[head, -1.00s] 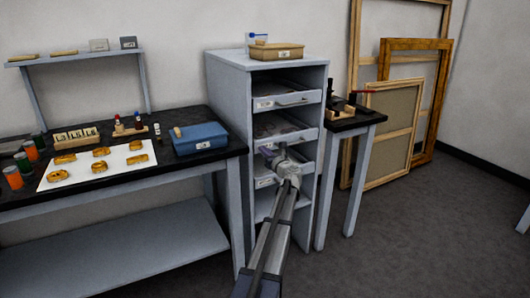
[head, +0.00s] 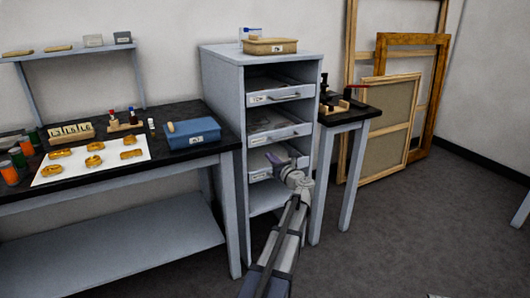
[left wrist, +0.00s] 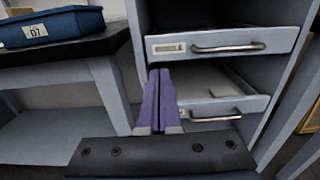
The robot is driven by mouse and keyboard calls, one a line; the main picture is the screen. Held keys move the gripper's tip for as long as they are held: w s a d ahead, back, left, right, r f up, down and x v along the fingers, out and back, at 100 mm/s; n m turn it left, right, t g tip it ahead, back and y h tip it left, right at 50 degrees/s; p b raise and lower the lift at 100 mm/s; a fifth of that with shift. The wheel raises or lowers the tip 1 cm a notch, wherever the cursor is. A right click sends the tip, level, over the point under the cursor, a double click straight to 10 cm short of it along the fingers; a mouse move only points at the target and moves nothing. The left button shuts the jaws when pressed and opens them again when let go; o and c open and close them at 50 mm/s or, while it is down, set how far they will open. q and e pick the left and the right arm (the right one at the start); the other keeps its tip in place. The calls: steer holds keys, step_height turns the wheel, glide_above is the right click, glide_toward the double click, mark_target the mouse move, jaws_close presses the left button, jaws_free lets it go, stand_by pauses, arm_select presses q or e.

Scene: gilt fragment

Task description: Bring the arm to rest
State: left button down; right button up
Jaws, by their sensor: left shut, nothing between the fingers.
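My left gripper (head: 280,160) is in front of the grey drawer cabinet (head: 238,110), at the height of the lowest drawer (head: 259,175). Its purple fingers are shut together and empty; they also show in the left wrist view (left wrist: 161,75). In that view the fingers overlap the cabinet's left side and stand left of the drawer handles. I cannot tell whether they touch the cabinet. The gripper hides part of the lowest drawer. My right gripper is not in view.
A black-topped table (head: 110,182) at the left bears a blue box (head: 193,134) and gilt pieces on a white sheet (head: 60,180). A small table (head: 352,123) and picture frames (head: 385,130) stand right of the cabinet.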

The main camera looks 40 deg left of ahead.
arm_select(q)
steer(key=shift+v, duration=1.25)
